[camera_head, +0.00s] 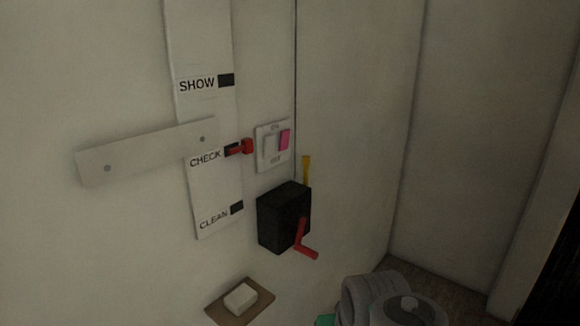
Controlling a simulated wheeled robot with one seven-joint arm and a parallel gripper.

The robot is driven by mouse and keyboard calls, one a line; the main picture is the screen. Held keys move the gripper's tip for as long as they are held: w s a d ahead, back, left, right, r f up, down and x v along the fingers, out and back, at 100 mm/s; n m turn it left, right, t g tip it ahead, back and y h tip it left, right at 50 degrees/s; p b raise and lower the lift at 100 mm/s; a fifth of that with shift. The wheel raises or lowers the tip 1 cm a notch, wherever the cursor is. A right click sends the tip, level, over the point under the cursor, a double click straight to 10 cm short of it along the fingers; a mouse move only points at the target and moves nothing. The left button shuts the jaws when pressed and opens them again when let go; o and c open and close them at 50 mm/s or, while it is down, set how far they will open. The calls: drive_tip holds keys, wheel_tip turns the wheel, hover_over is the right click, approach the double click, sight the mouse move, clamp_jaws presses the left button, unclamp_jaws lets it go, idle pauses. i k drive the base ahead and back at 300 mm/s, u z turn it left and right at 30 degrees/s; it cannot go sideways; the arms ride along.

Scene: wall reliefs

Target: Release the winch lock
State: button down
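The winch is a black box (275,221) on the wall, right of the picture's middle. A red crank (302,236) sticks out of its front, with its grip pointing down and right. A yellow lever (306,168) stands upright at the top right of the box; its lower end is hidden behind the box. I cannot tell for sure that this lever is the lock. A thin dark line (295,60) runs down the wall towards the box. Grey rounded links of my arm show at the bottom, right of the middle. My gripper's fingers are not visible.
A white strip (201,55) reads SHOW, CHECK and CLEAN beside dark slots. A red peg (246,147) sits by CHECK. A slanted board (140,150) crosses the strip. A switch plate (264,148) has a pink piece (284,139). A brown shelf (258,304) holds a white block (240,298).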

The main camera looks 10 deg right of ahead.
sight(306, 158)
drive_tip(key=u, duration=0.6)
drive_tip(key=i, duration=0.5)
drive_tip(key=u, duration=0.1)
